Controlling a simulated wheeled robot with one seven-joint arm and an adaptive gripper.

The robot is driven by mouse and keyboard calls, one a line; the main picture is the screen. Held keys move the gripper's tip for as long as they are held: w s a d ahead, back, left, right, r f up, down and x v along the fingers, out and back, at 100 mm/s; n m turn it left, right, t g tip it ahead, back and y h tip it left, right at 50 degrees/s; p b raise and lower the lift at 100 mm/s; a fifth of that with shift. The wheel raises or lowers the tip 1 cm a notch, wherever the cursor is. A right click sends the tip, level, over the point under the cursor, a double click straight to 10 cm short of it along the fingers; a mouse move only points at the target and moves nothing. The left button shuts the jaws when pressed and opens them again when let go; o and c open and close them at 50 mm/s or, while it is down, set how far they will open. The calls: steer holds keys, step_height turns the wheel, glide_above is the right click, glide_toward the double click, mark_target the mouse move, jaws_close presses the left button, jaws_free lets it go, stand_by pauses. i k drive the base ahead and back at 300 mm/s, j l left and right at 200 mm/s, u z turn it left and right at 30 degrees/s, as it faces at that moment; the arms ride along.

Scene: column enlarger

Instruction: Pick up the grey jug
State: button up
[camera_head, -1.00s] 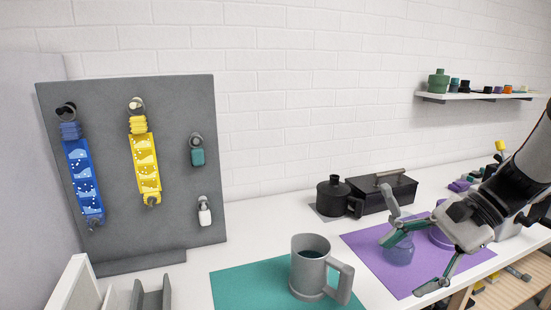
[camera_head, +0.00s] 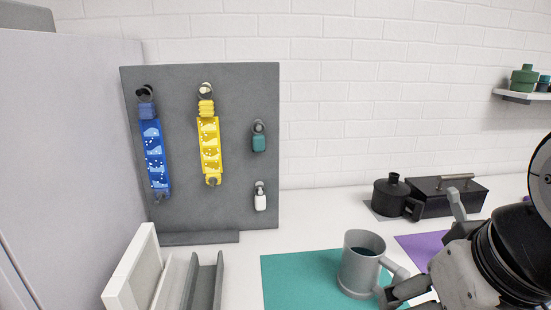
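The grey jug (camera_head: 358,268) stands upright on the teal mat (camera_head: 290,282), with dark contents or a dark inside showing below its rim. Its handle points right, toward my gripper (camera_head: 422,246). My gripper is at the right of the view, with its two fingers spread apart. The lower finger overlaps the jug's handle in the picture; I cannot tell whether it touches. The upper finger stands clear, in front of the black box. The lower part of the handle is partly hidden by the finger.
A black bottle-like pot (camera_head: 391,194) and a black lidded box (camera_head: 447,196) stand behind the jug. A purple mat (camera_head: 415,246) lies to its right. A grey pegboard (camera_head: 232,90) and a white rack (camera_head: 134,270) stand at the left. White counter is clear behind the teal mat.

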mark_target(363, 258)
steer(key=z, duration=0.75)
steer(key=k+j+z, duration=0.5)
steer(key=k+z, duration=0.3)
steer(key=i+l+u, duration=0.15)
steer(key=i+z, duration=0.1)
steer(key=i, duration=0.25)
